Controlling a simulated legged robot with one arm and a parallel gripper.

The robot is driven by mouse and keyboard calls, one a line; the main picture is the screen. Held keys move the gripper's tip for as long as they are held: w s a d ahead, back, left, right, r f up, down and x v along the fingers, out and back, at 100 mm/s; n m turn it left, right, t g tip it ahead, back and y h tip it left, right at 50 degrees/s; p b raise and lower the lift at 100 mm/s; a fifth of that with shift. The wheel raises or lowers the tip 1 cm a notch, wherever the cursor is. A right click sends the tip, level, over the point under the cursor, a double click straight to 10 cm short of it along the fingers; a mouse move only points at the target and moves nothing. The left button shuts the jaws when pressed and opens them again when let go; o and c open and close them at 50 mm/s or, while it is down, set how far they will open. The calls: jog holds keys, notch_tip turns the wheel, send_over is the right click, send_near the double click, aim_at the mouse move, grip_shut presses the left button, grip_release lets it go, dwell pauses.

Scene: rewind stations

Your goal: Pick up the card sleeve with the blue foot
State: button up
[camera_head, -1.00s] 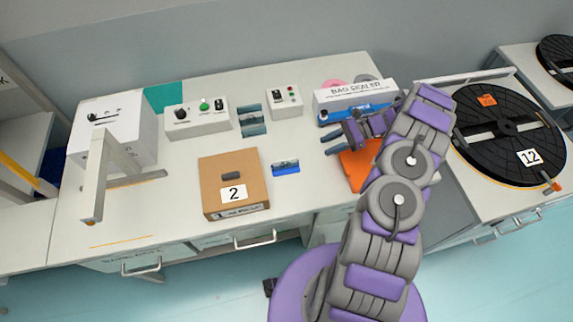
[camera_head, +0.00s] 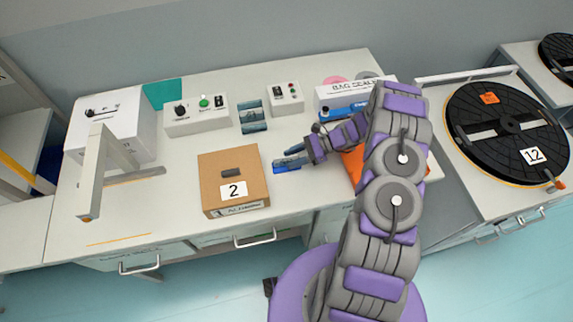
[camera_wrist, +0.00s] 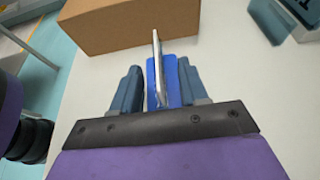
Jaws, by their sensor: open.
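The card sleeve with the blue foot (camera_head: 287,169) stands on the table just right of the cardboard box, partly covered by my gripper in the head view. In the wrist view, the sleeve's thin pale card (camera_wrist: 157,68) is seen edge-on, standing up from its blue foot (camera_wrist: 172,82). My gripper (camera_head: 284,158) is low over the table at the sleeve. In the wrist view my gripper (camera_wrist: 159,88) is open, with one blue-grey finger on each side of the sleeve. A narrow gap shows at each side; whether either finger touches the foot is hard to tell.
The cardboard box (camera_head: 234,164) marked 2 stands close beyond the fingertips. Another sleeve-like item with a grey-teal foot (camera_head: 253,118) lies behind. Control boxes (camera_head: 196,115) and the bag sealer (camera_head: 345,94) line the back. An orange item (camera_head: 352,165) lies partly under my arm.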

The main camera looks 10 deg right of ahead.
jog(key=shift+x, duration=1.4)
jog(key=shift+c, duration=0.2)
grip_shut()
